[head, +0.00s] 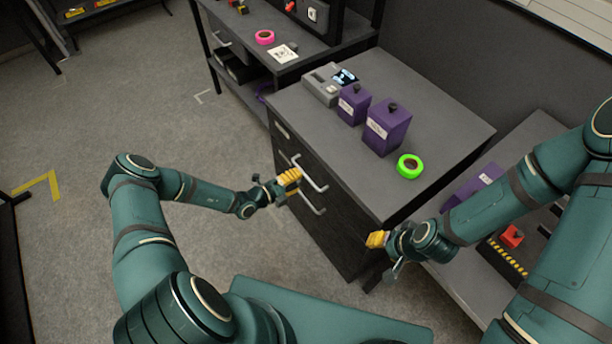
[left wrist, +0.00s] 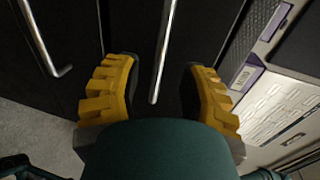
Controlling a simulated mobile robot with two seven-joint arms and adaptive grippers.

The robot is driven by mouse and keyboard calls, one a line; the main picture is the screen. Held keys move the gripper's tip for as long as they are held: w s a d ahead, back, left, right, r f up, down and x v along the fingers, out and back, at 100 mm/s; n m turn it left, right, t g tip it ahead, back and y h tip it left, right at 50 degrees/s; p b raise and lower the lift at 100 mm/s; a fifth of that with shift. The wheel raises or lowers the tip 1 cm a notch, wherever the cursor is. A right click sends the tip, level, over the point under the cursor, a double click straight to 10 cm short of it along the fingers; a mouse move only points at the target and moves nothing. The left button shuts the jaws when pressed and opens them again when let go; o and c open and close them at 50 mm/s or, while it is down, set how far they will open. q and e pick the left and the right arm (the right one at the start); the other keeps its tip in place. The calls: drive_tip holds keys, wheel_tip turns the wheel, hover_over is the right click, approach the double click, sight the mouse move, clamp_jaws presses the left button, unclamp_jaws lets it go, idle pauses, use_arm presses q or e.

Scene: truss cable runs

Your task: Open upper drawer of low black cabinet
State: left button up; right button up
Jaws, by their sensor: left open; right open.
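The low black cabinet (head: 345,243) has a grey top and bar handles on its front. The upper handle (head: 312,174) and lower handle (head: 313,205) show in the head view, and I see no gap at the drawer fronts. My left gripper (head: 291,183) is open at the cabinet front, partly covering the handle area. In the left wrist view its yellow fingers (left wrist: 162,82) lie on either side of one bar handle (left wrist: 165,50); I cannot tell whether they touch it. Another handle (left wrist: 45,45) is at the left. My right gripper (head: 377,240) is open and empty near the cabinet's right front corner.
On the cabinet top are two purple boxes (head: 387,128) (head: 352,106), a green tape roll (head: 409,166) and a grey device (head: 321,86). A bench (head: 290,65) stands behind, and a low surface with a red item (head: 512,236) at right. Floor left is clear.

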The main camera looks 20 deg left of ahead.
sight(306, 175)
use_arm(q)
drive_tip(key=shift+x, duration=2.2)
clamp_jaws()
